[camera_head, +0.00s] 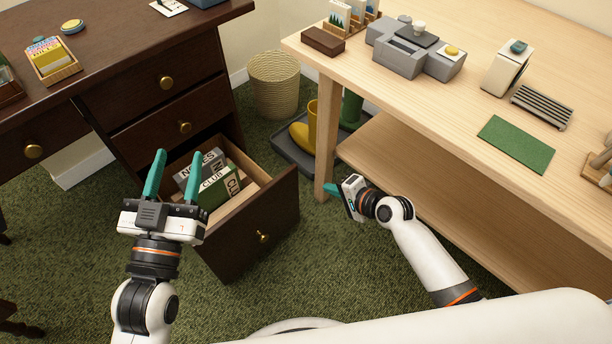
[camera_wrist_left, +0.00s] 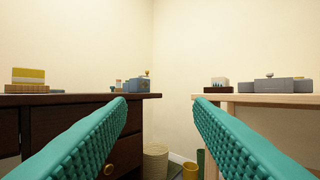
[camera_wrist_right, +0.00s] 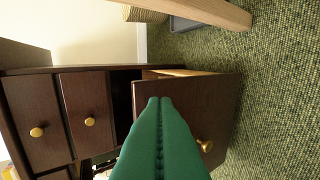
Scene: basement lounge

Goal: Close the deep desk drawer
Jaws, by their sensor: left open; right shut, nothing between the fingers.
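The deep desk drawer (camera_head: 248,236) is the bottom drawer of the dark wood desk (camera_head: 120,70), and it is pulled well out. It has a brass knob (camera_head: 263,237) and holds boxes (camera_head: 213,183) lettered NOTES and CLUB. My left gripper (camera_head: 175,172) is open and empty, in front of the drawer's left side in the head view. My right gripper (camera_head: 331,189) is shut and empty, to the right of the drawer front near the table leg. In the right wrist view its closed fingers (camera_wrist_right: 160,135) overlap the drawer front (camera_wrist_right: 190,105), with the knob (camera_wrist_right: 205,146) beside them; contact cannot be told.
A light wood table (camera_head: 450,120) with a lower shelf stands at the right, its leg (camera_head: 326,140) close to my right gripper. A wicker basket (camera_head: 274,84) and yellow boots (camera_head: 304,128) on a grey tray stand behind. Green carpet is clear before the drawer.

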